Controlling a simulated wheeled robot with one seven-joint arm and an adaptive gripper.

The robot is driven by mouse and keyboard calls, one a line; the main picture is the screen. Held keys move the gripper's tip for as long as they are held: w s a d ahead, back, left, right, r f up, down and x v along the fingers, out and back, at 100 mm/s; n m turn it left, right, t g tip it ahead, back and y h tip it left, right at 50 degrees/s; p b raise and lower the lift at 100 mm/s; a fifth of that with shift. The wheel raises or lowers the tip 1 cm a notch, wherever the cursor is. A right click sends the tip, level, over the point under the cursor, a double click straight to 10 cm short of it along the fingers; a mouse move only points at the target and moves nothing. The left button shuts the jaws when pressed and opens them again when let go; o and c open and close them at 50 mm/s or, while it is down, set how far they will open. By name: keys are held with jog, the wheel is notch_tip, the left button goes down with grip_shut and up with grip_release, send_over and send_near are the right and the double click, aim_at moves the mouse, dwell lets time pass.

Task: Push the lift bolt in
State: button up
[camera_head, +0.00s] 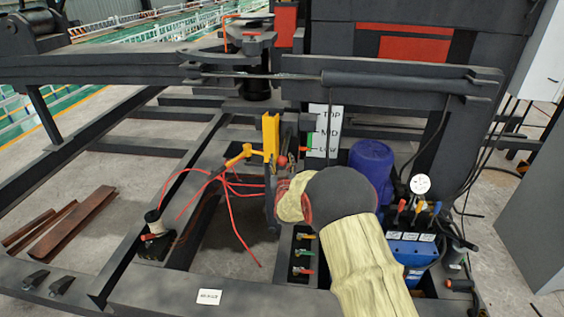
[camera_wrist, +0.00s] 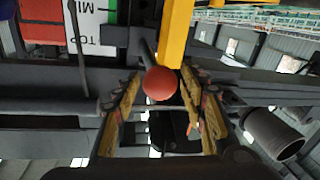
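In the wrist view a round red knob (camera_wrist: 160,83), which I take to be the end of the lift bolt, sits between the fingertips of my gripper (camera_wrist: 160,92). The fingers are spread, with a visible gap on each side of the knob. A yellow upright bar (camera_wrist: 173,35) is right behind the knob, and the bolt's shaft is mostly hidden. In the head view the yellow bar (camera_head: 270,137) stands left of the TOP/MID/LOW sign (camera_head: 324,130). My gripper (camera_head: 280,195) is beside the bar's lower part, largely hidden by my own arm.
Red cables (camera_head: 232,215) hang loosely left of the bar. A blue valve block (camera_head: 408,252) with coloured levers and a gauge (camera_head: 420,184) stands at right. A blue cylinder (camera_head: 372,165) is behind my arm. Dark steel beams (camera_head: 130,68) surround the area.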

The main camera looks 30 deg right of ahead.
jog(key=c, duration=1)
grip_shut()
